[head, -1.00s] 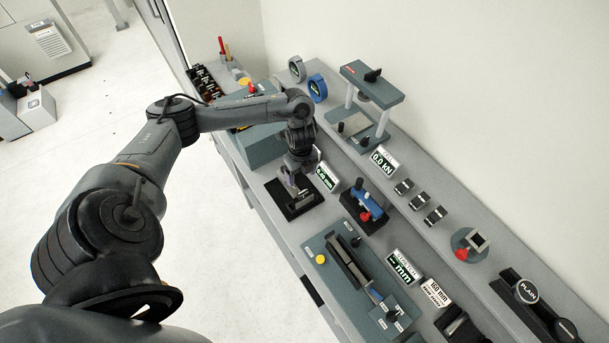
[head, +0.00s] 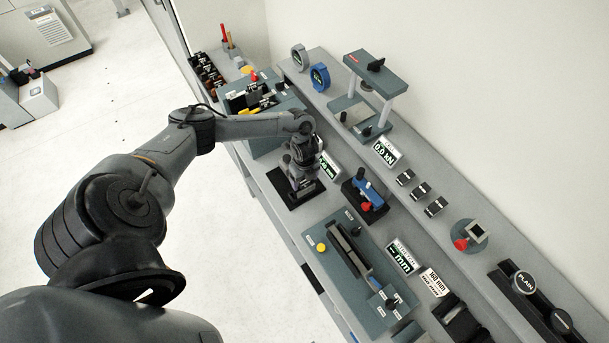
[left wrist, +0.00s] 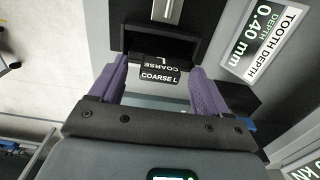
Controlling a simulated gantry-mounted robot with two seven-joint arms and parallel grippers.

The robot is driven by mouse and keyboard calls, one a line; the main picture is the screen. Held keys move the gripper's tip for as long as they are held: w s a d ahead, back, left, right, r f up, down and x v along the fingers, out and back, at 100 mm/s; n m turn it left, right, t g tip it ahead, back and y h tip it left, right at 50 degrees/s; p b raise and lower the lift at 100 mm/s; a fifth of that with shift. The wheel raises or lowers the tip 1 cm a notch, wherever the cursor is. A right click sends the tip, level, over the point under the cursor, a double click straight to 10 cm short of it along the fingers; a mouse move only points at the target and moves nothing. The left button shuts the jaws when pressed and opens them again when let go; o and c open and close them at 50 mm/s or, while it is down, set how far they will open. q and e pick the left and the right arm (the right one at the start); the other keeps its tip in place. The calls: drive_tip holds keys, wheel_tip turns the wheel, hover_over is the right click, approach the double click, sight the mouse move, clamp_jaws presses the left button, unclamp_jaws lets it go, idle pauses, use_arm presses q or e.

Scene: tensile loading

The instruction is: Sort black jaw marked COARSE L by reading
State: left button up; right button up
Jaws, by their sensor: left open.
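The black jaw marked COARSE L (left wrist: 160,74) shows in the left wrist view, its white lettering readable on two faces. It sits at the front of a black fixture (left wrist: 205,50), between my left gripper's purple fingers. My left gripper (left wrist: 158,68) is open, with a finger on either side of the jaw; I cannot tell whether either finger touches it. In the head view my left gripper (head: 299,184) is low over the fixture's black base (head: 272,178), and the jaw is hidden there. My right gripper is not in view.
A display (left wrist: 263,38) beside the fixture reads TOOTH DEPTH 0.40 mm. A teal case (head: 262,146) with dark and yellow items stands behind my forearm. A blue device (head: 366,190) and a teal panel (head: 318,262) with a yellow button are nearby. Several small black blocks (head: 420,191) line the shelf.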

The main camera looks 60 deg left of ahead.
use_arm(q)
drive_tip(key=shift+f, duration=0.1)
clamp_jaws()
idle(0.4)
drive_tip(key=shift+a, duration=0.25)
idle(0.5)
unclamp_jaws()
